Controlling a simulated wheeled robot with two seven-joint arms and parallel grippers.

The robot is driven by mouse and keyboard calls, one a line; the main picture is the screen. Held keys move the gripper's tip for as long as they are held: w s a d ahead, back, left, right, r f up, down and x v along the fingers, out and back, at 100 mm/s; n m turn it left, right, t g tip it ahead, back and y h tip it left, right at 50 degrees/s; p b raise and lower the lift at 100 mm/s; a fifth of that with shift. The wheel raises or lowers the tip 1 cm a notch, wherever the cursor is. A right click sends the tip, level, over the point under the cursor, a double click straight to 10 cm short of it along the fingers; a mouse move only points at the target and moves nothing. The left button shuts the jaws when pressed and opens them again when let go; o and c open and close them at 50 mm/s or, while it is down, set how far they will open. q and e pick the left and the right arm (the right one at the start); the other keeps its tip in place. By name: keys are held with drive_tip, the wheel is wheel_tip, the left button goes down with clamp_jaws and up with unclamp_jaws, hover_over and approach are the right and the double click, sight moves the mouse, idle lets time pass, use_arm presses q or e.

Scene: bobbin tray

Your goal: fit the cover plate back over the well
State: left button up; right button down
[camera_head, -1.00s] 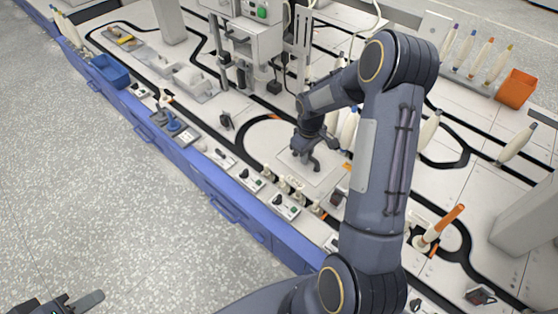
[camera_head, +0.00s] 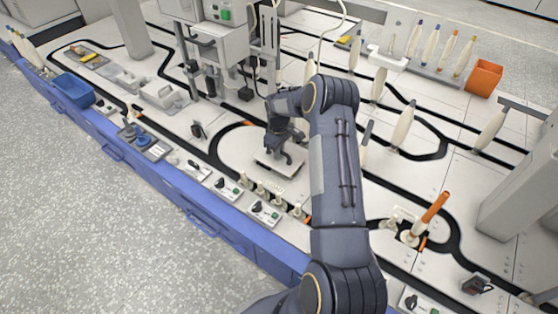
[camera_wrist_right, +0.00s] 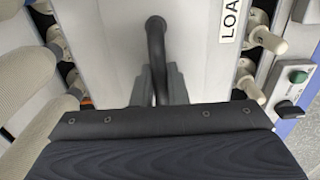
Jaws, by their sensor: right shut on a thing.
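The cover plate (camera_head: 290,170) is a light, flat plate on the white worktop, inside the black loop of track in the head view. A dark strip shows along its near edge, so it seems slightly raised. The right wrist view shows the plate (camera_wrist_right: 200,75) close up, with a dark bar handle (camera_wrist_right: 155,35) and a label reading "LOA". My right gripper (camera_head: 283,153) points down over the plate. In the wrist view its fingers (camera_wrist_right: 158,85) are shut on the handle. The well is not visible; the plate and gripper hide what lies beneath. My left gripper is out of view.
Several cream pegs (camera_head: 261,188) and switch boxes (camera_head: 265,213) line the near edge beside the plate. A grey machine (camera_head: 235,40) stands behind. Cream bobbins (camera_head: 402,127) stand to the right. An orange bin (camera_head: 484,78) is at far right, a blue bin (camera_head: 74,89) at left.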

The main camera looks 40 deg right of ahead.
drive_tip(key=shift+w+d+f, duration=0.25)
drive_tip(key=shift+f, duration=0.15)
drive_tip(key=shift+f+b, duration=0.7)
drive_tip(key=shift+f, duration=0.75)
drive_tip(key=shift+f, duration=0.2)
drive_tip(key=c, duration=1.4)
unclamp_jaws()
drive_tip(key=shift+c, duration=0.2)
drive_tip(key=shift+r, duration=0.1)
